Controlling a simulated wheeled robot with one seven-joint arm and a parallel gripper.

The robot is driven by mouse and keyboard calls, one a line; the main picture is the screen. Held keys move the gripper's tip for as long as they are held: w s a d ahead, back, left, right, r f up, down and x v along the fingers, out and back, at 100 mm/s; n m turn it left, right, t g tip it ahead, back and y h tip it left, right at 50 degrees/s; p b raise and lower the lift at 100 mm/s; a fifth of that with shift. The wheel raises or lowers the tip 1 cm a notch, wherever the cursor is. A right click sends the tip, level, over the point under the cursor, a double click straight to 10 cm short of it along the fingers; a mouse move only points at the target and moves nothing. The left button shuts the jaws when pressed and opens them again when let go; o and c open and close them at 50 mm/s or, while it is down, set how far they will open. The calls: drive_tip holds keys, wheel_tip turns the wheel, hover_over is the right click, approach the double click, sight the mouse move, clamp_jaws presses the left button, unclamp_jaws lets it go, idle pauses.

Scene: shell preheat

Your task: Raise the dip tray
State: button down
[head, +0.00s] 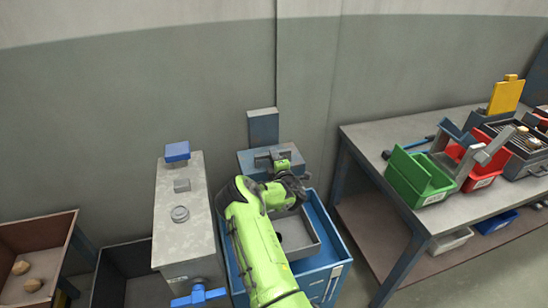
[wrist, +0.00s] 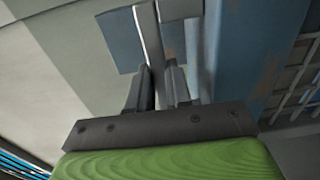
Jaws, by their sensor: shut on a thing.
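The dip tray appears to be the grey shallow tray (head: 299,237) in the blue tank (head: 318,218), partly hidden by my green arm in the head view. My gripper (head: 266,161) is at the back of the tank, by a grey-blue block. In the wrist view my gripper (wrist: 158,80) is shut on a light grey upright bar (wrist: 150,42). The bar's lower part is hidden between the fingers. I cannot tell from these frames how the bar joins the tray.
A table (head: 385,140) at right holds a green bin (head: 419,178), a red bin (head: 463,165) and other items.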

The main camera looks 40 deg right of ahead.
drive_tip(key=shift+w+r, duration=0.1)
drive_tip(key=shift+r, duration=0.3)
drive_tip(key=c, duration=1)
unclamp_jaws()
drive_tip(key=shift+c, duration=0.2)
drive_tip(key=shift+f, duration=0.1)
drive_tip(key=shift+s+a, duration=0.15)
drive_tip(key=shift+s, duration=0.3)
drive_tip(key=v, duration=1.5)
